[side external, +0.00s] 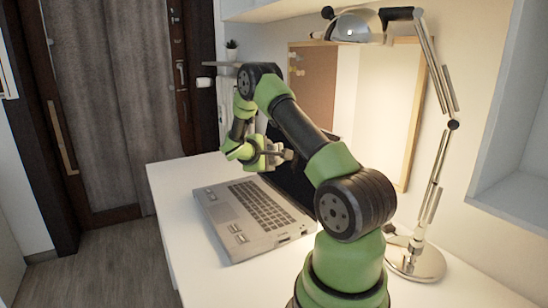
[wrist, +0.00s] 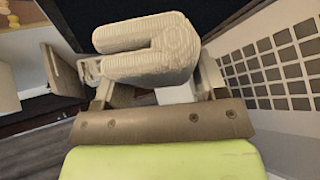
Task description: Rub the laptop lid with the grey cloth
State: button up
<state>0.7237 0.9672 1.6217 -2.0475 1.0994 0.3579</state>
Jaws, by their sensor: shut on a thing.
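The open laptop (side external: 225,213) lies on the white desk, its grey keyboard half in full view in the side view. Its dark screen (side external: 292,186) stands up behind and is partly hidden by my arm. In the wrist view, my gripper (wrist: 152,85) is shut on the pale grey cloth (wrist: 150,68), which is folded and bulges out beyond the fingers. The laptop's keys (wrist: 275,65) show to the right of the cloth. In the side view my gripper (side external: 277,156) is above the far end of the keyboard half, close to the screen. Contact between cloth and laptop cannot be told.
A metal desk lamp (side external: 415,262) stands at the right and arches over the back. A framed board (side external: 395,120) leans on the wall. The desk (side external: 185,255) is clear at the laptop's front left.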

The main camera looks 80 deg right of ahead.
jog(key=shift+w+a+r, duration=0.1)
jog(key=shift+w+a, duration=0.1)
jog(key=shift+w+a+r, duration=0.15)
jog(key=shift+w+a, duration=0.4)
jog(key=shift+w+a+r, duration=0.15)
jog(key=shift+w+a, duration=0.35)
jog(key=w+a+r+n+t, duration=0.1)
jog(key=w+a+n+t, duration=0.2)
jog(key=a, duration=0.6)
jog(key=w+a+r+n+t, duration=0.1)
jog(key=w+a+t, duration=0.1)
jog(key=w+a, duration=0.45)
jog(key=s+a+r+n+t+y, duration=0.1)
jog(key=s+a+n+t, duration=0.1)
jog(key=a, duration=0.8)
jog(key=s+a+r+n+t+y, duration=0.1)
jog(key=s+a+n+t, duration=0.2)
jog(key=a, duration=0.7)
jog(key=shift+r+n+t, duration=0.4)
jog(key=shift+n+t, duration=0.2)
